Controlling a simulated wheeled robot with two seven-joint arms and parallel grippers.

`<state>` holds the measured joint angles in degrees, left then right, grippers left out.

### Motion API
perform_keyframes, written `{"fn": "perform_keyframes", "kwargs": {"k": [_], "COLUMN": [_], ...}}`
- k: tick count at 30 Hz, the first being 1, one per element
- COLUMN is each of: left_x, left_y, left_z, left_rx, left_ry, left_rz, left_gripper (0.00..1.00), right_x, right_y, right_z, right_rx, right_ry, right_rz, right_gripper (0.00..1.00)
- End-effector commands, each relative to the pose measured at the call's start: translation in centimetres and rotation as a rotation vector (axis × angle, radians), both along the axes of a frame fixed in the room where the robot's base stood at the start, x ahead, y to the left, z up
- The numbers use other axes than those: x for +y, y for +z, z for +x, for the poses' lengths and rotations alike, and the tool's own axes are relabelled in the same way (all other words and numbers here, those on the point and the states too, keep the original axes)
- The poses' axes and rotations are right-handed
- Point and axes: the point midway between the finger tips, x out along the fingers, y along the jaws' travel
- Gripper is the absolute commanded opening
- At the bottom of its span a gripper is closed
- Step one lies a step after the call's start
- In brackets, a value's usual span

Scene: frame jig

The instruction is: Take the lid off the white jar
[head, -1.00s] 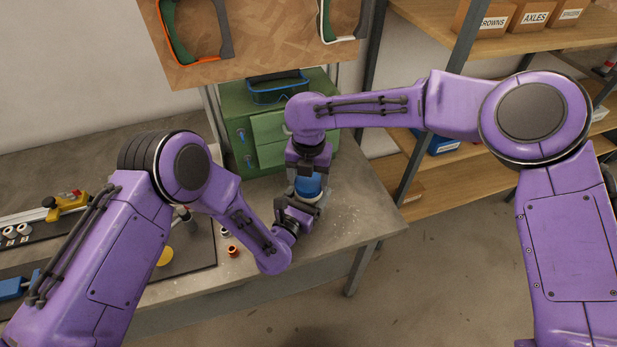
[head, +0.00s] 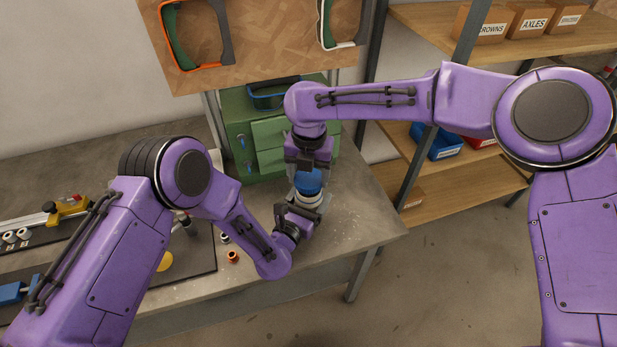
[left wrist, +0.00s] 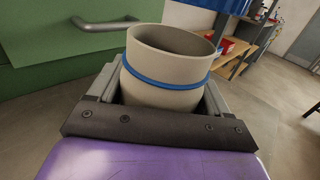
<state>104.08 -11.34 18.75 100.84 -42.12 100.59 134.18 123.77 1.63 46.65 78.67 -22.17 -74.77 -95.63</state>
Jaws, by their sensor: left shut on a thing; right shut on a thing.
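The white jar (head: 308,200) stands upright near the right end of the bench, its lower part hidden by my left gripper (head: 312,208). In the left wrist view the jar (left wrist: 165,85) is a pale cylinder with a blue band and an open, uncovered mouth. My left gripper (left wrist: 165,100) is shut on its sides. The blue lid (head: 308,182) is above the jar, held from above by my right gripper (head: 308,170), which is shut on it. In the left wrist view the lid's blue edge (left wrist: 222,5) shows at the top, clear of the rim.
A green cabinet (head: 240,148) with a blue-handled tray (head: 272,97) stands behind the jar. Small copper (head: 232,256) and grey fittings lie left of my left gripper. A dark mat (head: 200,260) lies further left. The bench's front right corner is clear.

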Motion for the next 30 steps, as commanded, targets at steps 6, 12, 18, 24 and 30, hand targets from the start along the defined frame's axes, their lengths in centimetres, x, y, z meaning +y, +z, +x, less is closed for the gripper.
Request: {"fn": "perform_keyframes", "kwargs": {"k": [6, 12, 18, 24, 30], "left_x": [0.1, 0.1, 0.0, 0.8, 3.2], "left_y": [-0.4, -0.3, -0.2, -0.4, -0.7], "left_z": [-0.1, -0.1, -0.1, -1.5, -6.1], "left_rx": [0.006, 0.005, 0.002, 0.003, 0.007], "left_ry": [-0.001, -0.001, -0.001, 0.0, -0.001], "left_rz": [0.006, 0.006, 0.002, 0.003, 0.002], "left_gripper": [0.0, 0.94, 1.0, 1.0, 1.0], "right_x": [0.0, 0.0, 0.0, 0.0, 0.0], "right_y": [2.6, 2.6, 2.6, 2.0, 0.3], "right_z": [0.0, 0.0, 0.0, 0.0, 0.0], "right_rx": [-0.002, -0.001, -0.001, -0.001, -0.001], "right_ry": [0.0, 0.0, 0.0, 0.0, 0.0], "right_rz": [0.0, 0.0, 0.0, 0.0, 0.0], "right_gripper": [0.28, 0.28, 0.28, 0.28, 0.28]}}
